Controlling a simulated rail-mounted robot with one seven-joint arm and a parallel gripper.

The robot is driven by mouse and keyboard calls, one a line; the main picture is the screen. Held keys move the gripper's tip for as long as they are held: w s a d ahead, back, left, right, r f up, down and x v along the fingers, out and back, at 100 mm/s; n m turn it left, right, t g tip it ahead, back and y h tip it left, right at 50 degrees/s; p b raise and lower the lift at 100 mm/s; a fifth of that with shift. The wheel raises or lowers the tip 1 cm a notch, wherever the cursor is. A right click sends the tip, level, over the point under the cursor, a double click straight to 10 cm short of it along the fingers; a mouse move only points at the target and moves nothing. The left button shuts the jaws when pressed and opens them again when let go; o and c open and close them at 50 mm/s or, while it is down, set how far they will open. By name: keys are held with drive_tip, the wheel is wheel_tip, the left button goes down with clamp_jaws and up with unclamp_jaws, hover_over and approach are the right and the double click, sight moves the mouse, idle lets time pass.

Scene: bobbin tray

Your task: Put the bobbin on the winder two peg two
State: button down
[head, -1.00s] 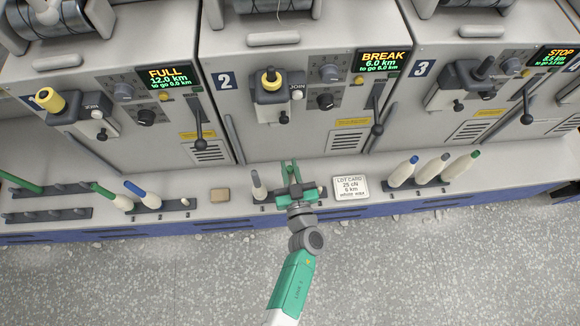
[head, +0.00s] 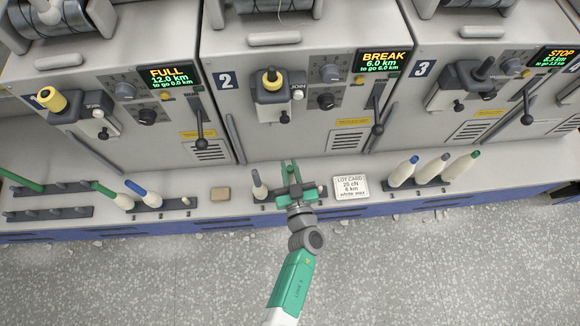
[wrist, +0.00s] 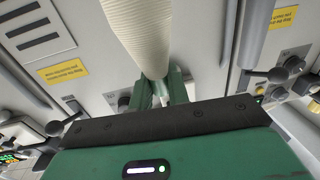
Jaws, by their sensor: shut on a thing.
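My gripper (head: 289,172) is over the bobbin rack (head: 262,200) on the ledge in front of winder two (head: 238,125). In the wrist view, its green fingers (wrist: 162,88) are shut on a cream bobbin (wrist: 148,35), which narrows toward the fingers. In the head view the held bobbin is mostly hidden or hard to tell from the gripper. A bobbin with a grey tip (head: 258,186) stands on the left end of the same rack. The middle of that rack, including any peg there, is hidden behind my gripper.
A lot card (head: 350,188) lies right of the rack, and a tan block (head: 220,194) lies left. A rack with several bobbins (head: 430,184) stands in front of winder three.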

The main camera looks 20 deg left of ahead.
drive_tip(key=shift+f, duration=0.4)
drive_tip(key=c, duration=1.6)
unclamp_jaws()
drive_tip(key=shift+p+v, duration=1.1)
drive_tip(key=shift+v, duration=1.05)
drive_tip(key=p+v, duration=0.2)
drive_tip(key=v, duration=0.4)
drive_tip(key=shift+s+d+p, duration=0.25)
drive_tip(key=shift+s+p, duration=0.05)
drive_tip(key=shift+p, duration=0.05)
